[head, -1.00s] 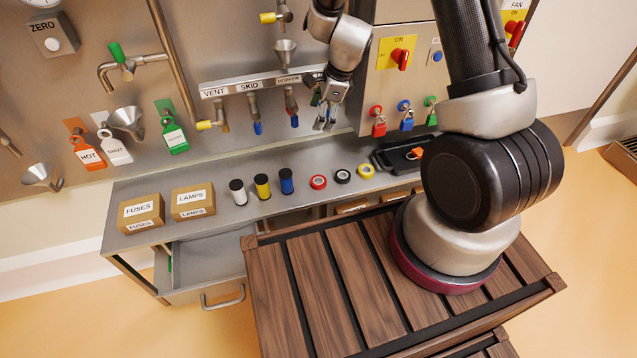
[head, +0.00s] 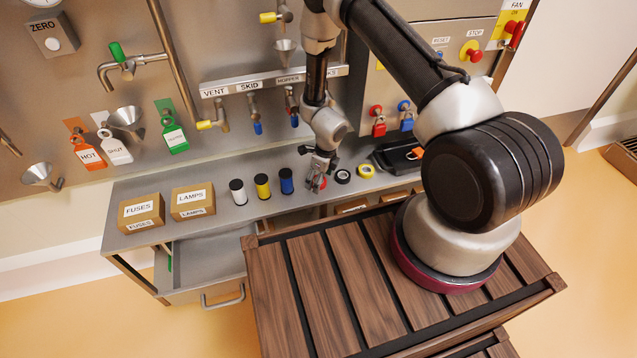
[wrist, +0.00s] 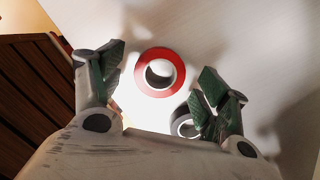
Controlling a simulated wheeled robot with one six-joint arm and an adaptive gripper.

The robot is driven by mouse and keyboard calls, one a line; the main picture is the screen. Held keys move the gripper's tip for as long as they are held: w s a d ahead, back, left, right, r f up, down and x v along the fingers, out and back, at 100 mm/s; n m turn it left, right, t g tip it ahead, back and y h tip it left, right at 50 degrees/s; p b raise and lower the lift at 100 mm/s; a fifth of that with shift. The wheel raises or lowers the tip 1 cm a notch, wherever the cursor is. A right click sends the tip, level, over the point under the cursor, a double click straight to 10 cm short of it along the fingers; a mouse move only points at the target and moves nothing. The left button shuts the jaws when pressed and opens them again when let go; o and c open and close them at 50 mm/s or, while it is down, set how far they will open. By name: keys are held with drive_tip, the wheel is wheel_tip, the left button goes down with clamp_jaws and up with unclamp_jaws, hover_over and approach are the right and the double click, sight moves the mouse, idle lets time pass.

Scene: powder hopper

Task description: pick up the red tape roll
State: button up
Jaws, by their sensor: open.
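The red tape roll (wrist: 143,80) lies flat on the steel shelf, and in the wrist view it shows between and a little beyond my open fingers. In the head view my gripper (head: 317,183) is low over the shelf and covers most of the red roll (head: 323,184). In the wrist view my gripper (wrist: 155,85) has its two green-padded fingers spread, with nothing held between them. Whether the fingertips touch the shelf I cannot tell.
A black tape roll (head: 343,176) lies close to the right of the red one, near one finger in the wrist view (wrist: 186,125). A yellow roll (head: 367,171) and black tray (head: 400,155) are further right. A blue cylinder (head: 286,181) stands to the left.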

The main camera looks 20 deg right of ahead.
drive_tip(key=shift+f, duration=0.25)
drive_tip(key=c, duration=1)
drive_tip(key=shift+c, duration=0.2)
